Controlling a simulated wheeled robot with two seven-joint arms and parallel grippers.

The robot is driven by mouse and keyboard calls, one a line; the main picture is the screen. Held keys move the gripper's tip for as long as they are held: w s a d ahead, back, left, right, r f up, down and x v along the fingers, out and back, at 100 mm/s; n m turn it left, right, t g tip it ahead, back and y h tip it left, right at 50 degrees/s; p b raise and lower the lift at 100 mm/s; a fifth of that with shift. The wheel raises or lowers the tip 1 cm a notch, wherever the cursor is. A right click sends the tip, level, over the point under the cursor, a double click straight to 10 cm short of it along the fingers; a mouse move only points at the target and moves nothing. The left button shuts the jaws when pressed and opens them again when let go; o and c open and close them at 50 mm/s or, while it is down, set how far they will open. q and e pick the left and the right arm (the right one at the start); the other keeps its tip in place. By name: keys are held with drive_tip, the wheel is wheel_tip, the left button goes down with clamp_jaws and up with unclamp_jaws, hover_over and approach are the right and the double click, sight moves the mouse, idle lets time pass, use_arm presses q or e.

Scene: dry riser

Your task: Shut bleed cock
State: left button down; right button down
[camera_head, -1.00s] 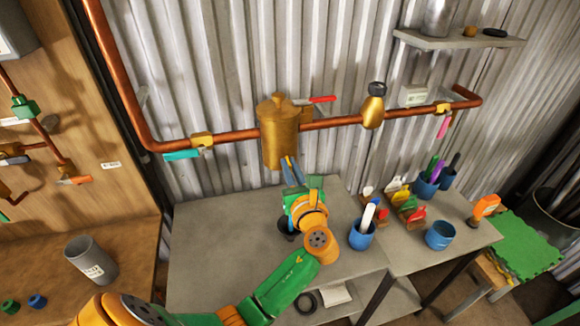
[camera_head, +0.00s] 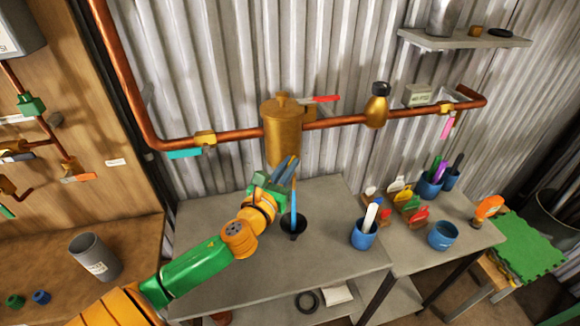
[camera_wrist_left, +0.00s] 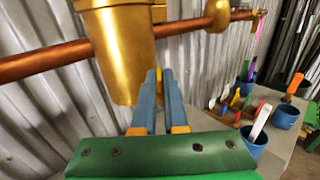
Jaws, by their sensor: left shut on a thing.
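The brass pot (camera_head: 282,130) hangs on the copper pipe (camera_head: 345,121) and fills the upper left of the wrist view (camera_wrist_left: 122,55). My left gripper (camera_head: 287,166) has its blue-grey fingers close together at the pot's lower right edge, also in the wrist view (camera_wrist_left: 160,78). It is shut on a small part there, apparently the bleed cock; the fingers hide most of it. A thin bright blue vertical strip (camera_head: 294,200) runs from the fingertips down to a black cup (camera_head: 293,224) on the grey bench. I cannot tell whether it is water. My right gripper is not in view.
A red lever (camera_head: 322,99) sits above the pipe right of the pot, a teal lever (camera_head: 184,154) to the left. Blue cups (camera_head: 363,236) and coloured handles stand on the right bench.

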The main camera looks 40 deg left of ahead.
use_arm(q)
drive_tip(key=m+h, duration=0.1)
drive_tip(key=m+h+b, duration=0.1)
drive_tip(key=shift+a+f+h, duration=0.2)
drive_tip(key=shift+h, duration=0.2)
drive_tip(key=shift+w+a+r+m+g+h+b, duration=0.15)
drive_tip(key=shift+m+g+h+b, duration=0.5)
drive_tip(key=shift+m+h+b, duration=1.1)
drive_tip(key=shift+s+a+m+g+h+b, duration=0.15)
drive_tip(key=shift+m+g+h+b, duration=0.7)
drive_tip(key=shift+h+b, duration=1.6)
drive_tip(key=shift+w+a+r+m+g+h+b, duration=0.15)
drive_tip(key=shift+a+m+g+h+b, duration=0.2)
drive_tip(key=shift+m+h+b, duration=1.7)
drive_tip(key=shift+d+f+n+b, duration=0.1)
drive_tip(key=shift+n+b, duration=0.2)
drive_tip(key=shift+n, duration=0.15)
drive_tip(key=c, duration=1)
unclamp_jaws()
drive_tip(key=shift+w+d, duration=0.1)
drive_tip(key=shift+w, duration=0.05)
drive_tip(key=shift+o, duration=0.2)
drive_tip(key=shift+f, duration=0.1)
